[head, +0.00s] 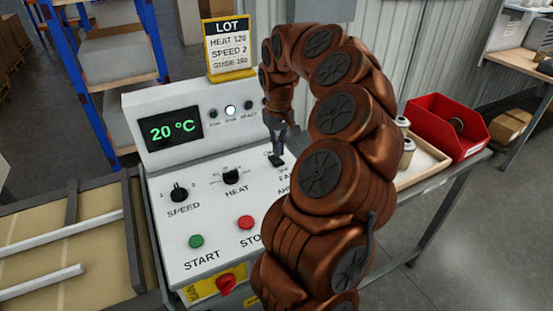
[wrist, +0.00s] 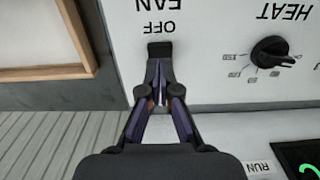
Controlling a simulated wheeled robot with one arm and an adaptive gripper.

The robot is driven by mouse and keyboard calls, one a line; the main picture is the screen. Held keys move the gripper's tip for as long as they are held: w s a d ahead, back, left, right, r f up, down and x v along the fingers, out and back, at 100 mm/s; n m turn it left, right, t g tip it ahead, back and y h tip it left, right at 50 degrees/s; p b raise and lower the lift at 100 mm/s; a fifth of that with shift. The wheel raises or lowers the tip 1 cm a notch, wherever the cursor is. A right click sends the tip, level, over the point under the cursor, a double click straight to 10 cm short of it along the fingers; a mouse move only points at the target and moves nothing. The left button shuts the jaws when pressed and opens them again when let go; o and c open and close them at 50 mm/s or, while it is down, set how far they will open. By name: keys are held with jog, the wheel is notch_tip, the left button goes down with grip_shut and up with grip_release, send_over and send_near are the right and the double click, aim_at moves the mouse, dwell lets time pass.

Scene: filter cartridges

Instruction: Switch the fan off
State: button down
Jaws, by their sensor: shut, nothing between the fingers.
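The fan switch is a small black lever on the white control panel (head: 215,205). In the wrist view the fan switch (wrist: 160,50) shows just beyond my fingertips, beside the upside-down OFF label and the FAN label. My gripper (wrist: 160,66) is shut and empty, its tips at or very close to the switch; I cannot tell if they touch. In the head view my gripper (head: 279,150) points down at the switch, and my arm covers part of the FAN label. The far side of the switch is hidden by my fingers.
The panel also has a SPEED knob (head: 179,193), a HEAT knob (head: 231,176), a green START button (head: 196,241), a red STOP button (head: 246,222) and a red knob (head: 226,285). The display (head: 171,129) reads 20 °C. A red bin (head: 440,122) stands at right.

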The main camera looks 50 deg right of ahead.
aim_at(278, 161)
jog(key=shift+f+b, duration=1.15)
jog(key=shift+f, duration=0.4)
dwell(1.1)
jog(key=shift+r, duration=0.15)
jog(key=shift+r+p, duration=1.1)
jog(key=shift+r, duration=2.25)
